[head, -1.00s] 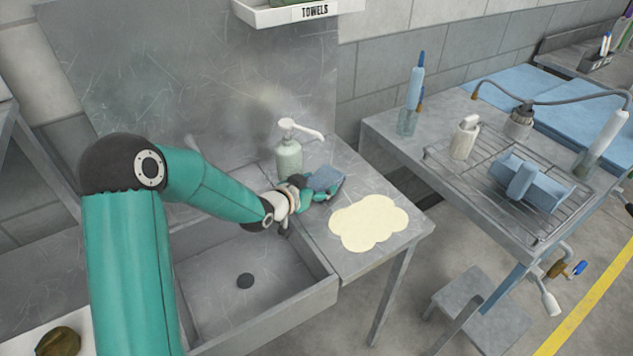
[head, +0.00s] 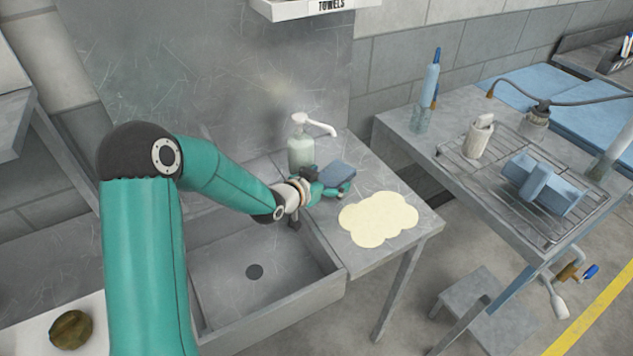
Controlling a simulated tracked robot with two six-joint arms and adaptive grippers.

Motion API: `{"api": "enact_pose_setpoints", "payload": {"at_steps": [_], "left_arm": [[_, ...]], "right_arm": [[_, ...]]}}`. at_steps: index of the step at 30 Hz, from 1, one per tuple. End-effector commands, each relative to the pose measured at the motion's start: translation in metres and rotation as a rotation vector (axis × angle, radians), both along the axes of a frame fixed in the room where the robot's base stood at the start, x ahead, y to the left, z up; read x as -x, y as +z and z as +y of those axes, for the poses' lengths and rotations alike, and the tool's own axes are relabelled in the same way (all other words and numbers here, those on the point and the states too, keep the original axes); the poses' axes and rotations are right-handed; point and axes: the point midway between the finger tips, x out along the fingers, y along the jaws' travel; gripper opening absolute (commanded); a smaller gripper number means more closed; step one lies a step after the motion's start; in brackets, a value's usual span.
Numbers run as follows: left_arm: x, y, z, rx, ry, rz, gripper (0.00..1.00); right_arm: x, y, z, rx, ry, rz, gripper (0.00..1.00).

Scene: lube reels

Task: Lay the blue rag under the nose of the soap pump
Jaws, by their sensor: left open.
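The soap pump (head: 301,151) is a pale green bottle with a white head. It stands upright on the steel ledge beside the sink, its nose (head: 322,128) pointing right. The small blue-grey rag (head: 338,174) is just right of the bottle, below the nose in the picture. My left gripper (head: 341,190) is open at the rag's near edge, its fingers partly hidden by the rag. I cannot tell whether they touch it, or whether the rag lies flat on the ledge. My right gripper is not in view.
A cream cloud-shaped sheet (head: 377,220) lies on the ledge in front of the rag. The sink basin (head: 225,292) is below my left arm. A towels shelf (head: 300,9) hangs above. A side table (head: 396,135) on the right holds a wire rack (head: 475,172) and blue blocks (head: 541,184).

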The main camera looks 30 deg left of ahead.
Motion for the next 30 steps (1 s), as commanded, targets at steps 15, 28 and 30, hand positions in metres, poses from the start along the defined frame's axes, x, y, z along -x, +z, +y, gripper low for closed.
{"api": "enact_pose_setpoints", "payload": {"at_steps": [15, 28, 30], "left_arm": [[0.080, 0.034, 0.012, -0.002, 0.002, -0.002, 0.93], [0.110, 0.046, 0.015, -0.001, -0.001, 0.001, 0.93], [0.110, 0.046, 0.015, -0.001, -0.001, 0.001, 0.93]], "right_arm": [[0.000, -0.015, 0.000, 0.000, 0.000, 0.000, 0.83], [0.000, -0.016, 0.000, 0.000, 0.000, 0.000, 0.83], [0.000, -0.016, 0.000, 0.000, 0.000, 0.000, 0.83]]}}
